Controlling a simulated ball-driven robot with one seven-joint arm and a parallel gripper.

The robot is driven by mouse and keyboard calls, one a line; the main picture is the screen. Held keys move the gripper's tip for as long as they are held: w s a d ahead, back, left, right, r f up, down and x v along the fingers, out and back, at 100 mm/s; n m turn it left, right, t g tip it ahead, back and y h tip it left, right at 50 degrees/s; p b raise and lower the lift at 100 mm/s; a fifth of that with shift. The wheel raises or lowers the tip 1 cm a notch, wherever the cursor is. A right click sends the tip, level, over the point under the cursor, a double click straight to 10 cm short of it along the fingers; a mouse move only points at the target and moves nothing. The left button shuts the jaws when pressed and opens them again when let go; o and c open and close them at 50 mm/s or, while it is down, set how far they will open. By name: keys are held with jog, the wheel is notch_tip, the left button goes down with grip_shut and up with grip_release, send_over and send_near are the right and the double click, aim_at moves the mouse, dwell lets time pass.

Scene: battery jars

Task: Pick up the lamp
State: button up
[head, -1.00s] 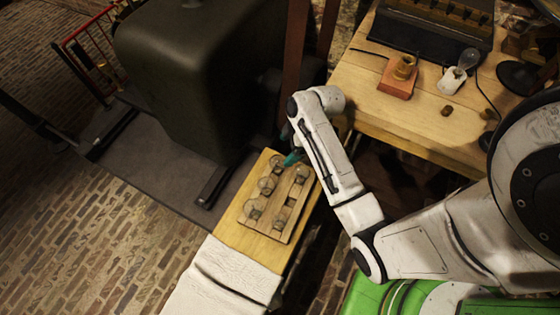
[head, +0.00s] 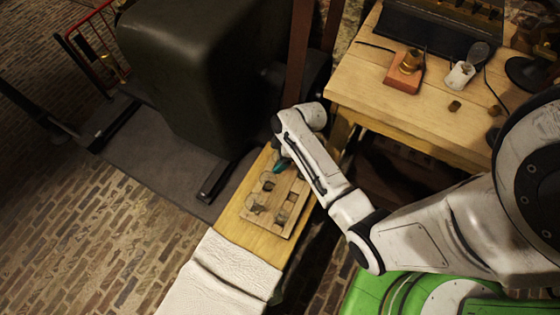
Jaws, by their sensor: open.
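A bulb-shaped piece (head: 480,52), which I take to be the lamp, shows at the back of the wooden table at upper right. It rises just behind a small white pot (head: 460,75); I cannot tell whether it stands in the pot. My gripper (head: 282,165) is far to the left of it, low over the far end of the bench with the wooden jar rack (head: 272,226). My arm hides most of the gripper; only a teal part shows. The gripper is open, and nothing is seen in it.
A brass socket (head: 411,61) on a reddish block (head: 403,80) and a small brass piece (head: 454,106) are on the table (head: 380,100). Glass jars (head: 256,205) sit in the rack. White cloth (head: 225,275) covers the bench's near end. A dark green cabinet (head: 190,70) stands behind.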

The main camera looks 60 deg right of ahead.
jog(key=shift+c, duration=0.3)
jog(key=c, duration=1.2)
jog(key=shift+o, duration=0.2)
jog(key=shift+r, duration=0.1)
